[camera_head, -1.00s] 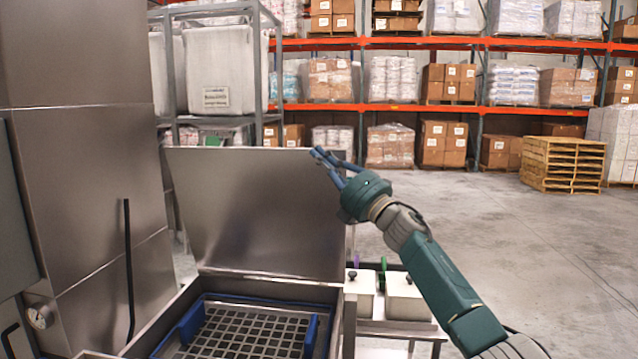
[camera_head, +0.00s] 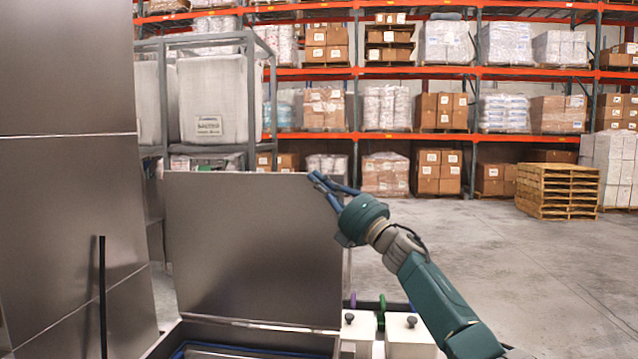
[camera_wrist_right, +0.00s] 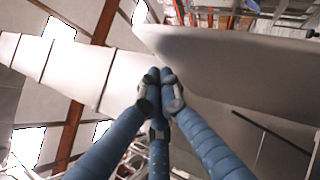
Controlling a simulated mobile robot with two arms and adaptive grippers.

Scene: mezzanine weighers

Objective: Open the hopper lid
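The hopper lid (camera_head: 255,250) is a flat grey metal panel standing raised above the hopper (camera_head: 260,336), its hinge edge low at the back. The lid also shows in the right wrist view (camera_wrist_right: 240,75), close beyond the fingers. My right gripper (camera_head: 330,186) is at the lid's upper right corner. In the right wrist view its blue fingers (camera_wrist_right: 159,78) converge with the tips together, and no lid edge shows between them. Whether they touch the lid is unclear. My left gripper is not in view.
A tall steel cabinet (camera_head: 65,190) with a black bar stands at the left. White containers (camera_head: 408,335) sit right of the hopper. A grey rack (camera_head: 262,90) with white bins is behind. Open floor (camera_head: 560,270) lies to the right, with stacked wooden pallets (camera_head: 557,190) farther back.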

